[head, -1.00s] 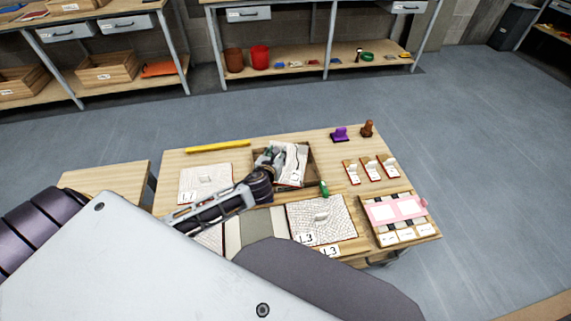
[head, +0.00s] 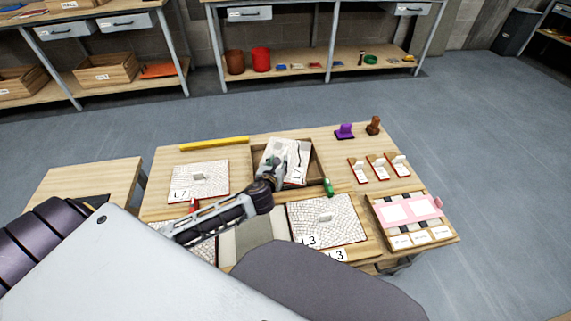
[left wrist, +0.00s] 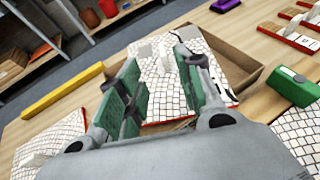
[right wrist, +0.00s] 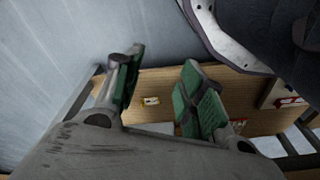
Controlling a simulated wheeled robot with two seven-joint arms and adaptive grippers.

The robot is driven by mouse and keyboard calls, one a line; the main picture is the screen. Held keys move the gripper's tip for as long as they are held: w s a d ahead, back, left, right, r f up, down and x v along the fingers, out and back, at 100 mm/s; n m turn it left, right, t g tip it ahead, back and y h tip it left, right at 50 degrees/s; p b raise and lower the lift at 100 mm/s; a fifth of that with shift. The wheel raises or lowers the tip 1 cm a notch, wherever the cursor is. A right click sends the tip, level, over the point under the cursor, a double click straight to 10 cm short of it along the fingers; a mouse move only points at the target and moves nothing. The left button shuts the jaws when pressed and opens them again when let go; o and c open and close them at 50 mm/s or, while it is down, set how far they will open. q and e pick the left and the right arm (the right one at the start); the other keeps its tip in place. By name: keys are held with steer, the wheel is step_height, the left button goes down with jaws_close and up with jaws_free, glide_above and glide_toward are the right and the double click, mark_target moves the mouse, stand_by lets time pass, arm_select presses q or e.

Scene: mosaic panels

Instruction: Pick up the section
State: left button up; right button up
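A white mosaic section (head: 295,155) with a red edge lies tilted in a shallow wooden box (head: 318,160) at the table's middle. Its label is too small to read surely. My left gripper (head: 274,168) is at the section's near left part. In the left wrist view the left gripper (left wrist: 158,64) has its green-padded fingers apart over the section (left wrist: 160,100), with a pale raised block (left wrist: 163,58) beyond or between the tips. Contact cannot be told. My right gripper (right wrist: 163,62) is open and empty, with wooden boards below it.
Mosaic panels L7 (head: 187,188) and L3 (head: 340,215) lie either side of the box. A green block (head: 328,188) sits at its near right corner, a yellow bar (head: 214,144) at the back left. Stamps, small red-edged stands and a pink-topped rack (head: 410,208) occupy the right.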

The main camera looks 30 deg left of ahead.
mark_target(285, 153)
arm_select(q)
steer(key=shift+f, duration=0.45)
arm_select(e)
steer(key=shift+w+r, duration=0.1)
steer(key=shift+r, duration=0.45)
arm_select(q)
steer(key=shift+w+b, duration=0.15)
steer(key=shift+b, duration=0.15)
steer(key=shift+b+x, duration=0.9)
steer(key=shift+x, duration=3.3)
arm_select(e)
steer(key=shift+t, duration=0.3)
steer(key=r, duration=0.2)
steer(key=w+a+r, duration=0.1)
steer(key=r, duration=0.1)
steer(key=shift+s+f, duration=0.1)
steer(key=shift+s, duration=0.05)
arm_select(q)
steer(key=shift+b, duration=0.3)
arm_select(e)
steer(key=shift+s+f, duration=0.1)
steer(key=shift+f, duration=0.05)
